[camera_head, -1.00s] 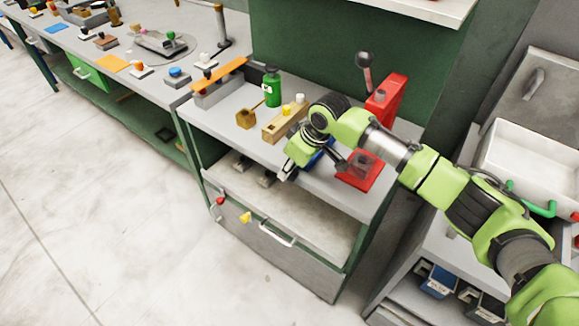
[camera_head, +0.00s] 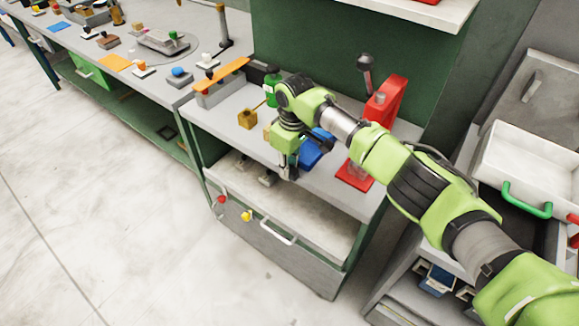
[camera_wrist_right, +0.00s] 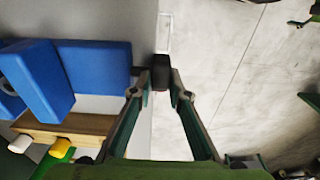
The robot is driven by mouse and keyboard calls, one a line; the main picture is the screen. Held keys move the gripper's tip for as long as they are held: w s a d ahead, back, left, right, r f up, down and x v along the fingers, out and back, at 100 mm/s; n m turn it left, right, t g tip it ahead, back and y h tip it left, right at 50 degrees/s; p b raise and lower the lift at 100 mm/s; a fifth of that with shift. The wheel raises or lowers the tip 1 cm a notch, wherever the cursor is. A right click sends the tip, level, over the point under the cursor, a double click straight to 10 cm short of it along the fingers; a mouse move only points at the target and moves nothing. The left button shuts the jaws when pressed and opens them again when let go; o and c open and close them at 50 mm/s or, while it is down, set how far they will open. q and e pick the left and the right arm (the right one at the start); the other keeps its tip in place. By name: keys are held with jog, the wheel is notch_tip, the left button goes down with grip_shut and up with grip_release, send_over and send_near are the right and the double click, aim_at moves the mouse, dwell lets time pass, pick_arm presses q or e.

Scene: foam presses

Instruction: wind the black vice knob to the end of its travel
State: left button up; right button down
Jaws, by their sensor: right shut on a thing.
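The blue vice (camera_head: 315,151) stands on the grey bench top, partly hidden behind my right arm. It also shows at the left of the wrist view (camera_wrist_right: 95,68). Its black knob (camera_wrist_right: 162,68) is at the bench's front edge, at the end of the vice, with my fingertips around it. My right gripper (camera_head: 289,172) points down at the bench's front edge and is shut on the knob; its two fingers (camera_wrist_right: 164,84) spread up from the bottom of the wrist view. In the head view the knob is too small and covered to make out. My left gripper is not in view.
A red press (camera_head: 388,103) stands right of the vice. A wooden block with pegs (camera_wrist_right: 85,124) lies beside the vice. Open floor lies in front of the bench.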

dwell(0.3)
jog(key=shift+w, duration=0.1)
jog(key=c, duration=2.2)
grip_release()
jog(key=shift+r, duration=0.15)
notch_tip(320, 180, up, 12)
jog(key=shift+f, duration=0.1)
